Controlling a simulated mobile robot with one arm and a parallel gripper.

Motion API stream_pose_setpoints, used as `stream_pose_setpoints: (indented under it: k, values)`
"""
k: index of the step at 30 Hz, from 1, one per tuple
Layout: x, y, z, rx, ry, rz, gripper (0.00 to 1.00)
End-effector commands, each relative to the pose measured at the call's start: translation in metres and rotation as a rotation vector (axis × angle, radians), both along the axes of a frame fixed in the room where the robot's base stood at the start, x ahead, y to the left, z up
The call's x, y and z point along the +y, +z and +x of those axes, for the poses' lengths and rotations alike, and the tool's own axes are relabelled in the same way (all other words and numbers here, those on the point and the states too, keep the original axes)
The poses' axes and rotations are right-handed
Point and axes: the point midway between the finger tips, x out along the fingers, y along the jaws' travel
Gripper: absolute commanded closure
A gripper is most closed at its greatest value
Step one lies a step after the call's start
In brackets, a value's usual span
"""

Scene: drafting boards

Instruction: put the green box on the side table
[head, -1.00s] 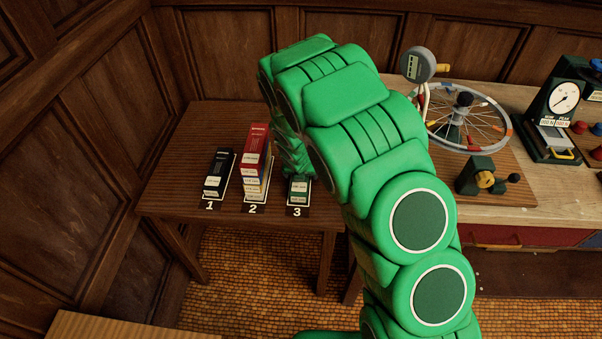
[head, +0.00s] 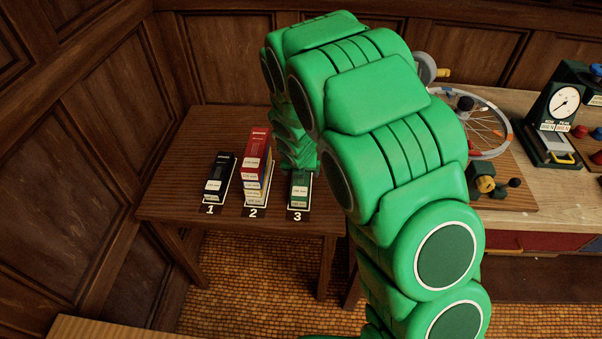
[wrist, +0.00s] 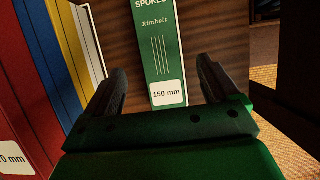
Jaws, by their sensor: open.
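The green box (head: 299,193) sits on spot 3 of the dark wooden table. In the wrist view the green box (wrist: 158,48) shows a white 150 mm label and the words SPOKES and Rimholt. My gripper (wrist: 155,82) is open, its two dark fingers on either side of the box's lower part in that view. I cannot tell whether they reach around it, and nothing shows as gripped. In the head view my green arm hides the fingers and the box's back. Which surface is the side table is not clear.
A tall stack with a red box on top (head: 256,154) stands close left of the green box, on spot 2. A black box stack (head: 217,177) is on spot 1. The dark table (head: 168,190) is bare at left. A workbench (head: 520,234) with a wheel is right.

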Motion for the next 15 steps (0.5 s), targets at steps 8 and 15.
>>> stream_pose_setpoints:
  k: [8, 15]
  values:
    - [0.0, 0.028, -0.012, 0.0, 0.0, 0.0, 0.12]
    - [0.001, 0.043, -0.017, -0.002, 0.0, 0.001, 0.12]
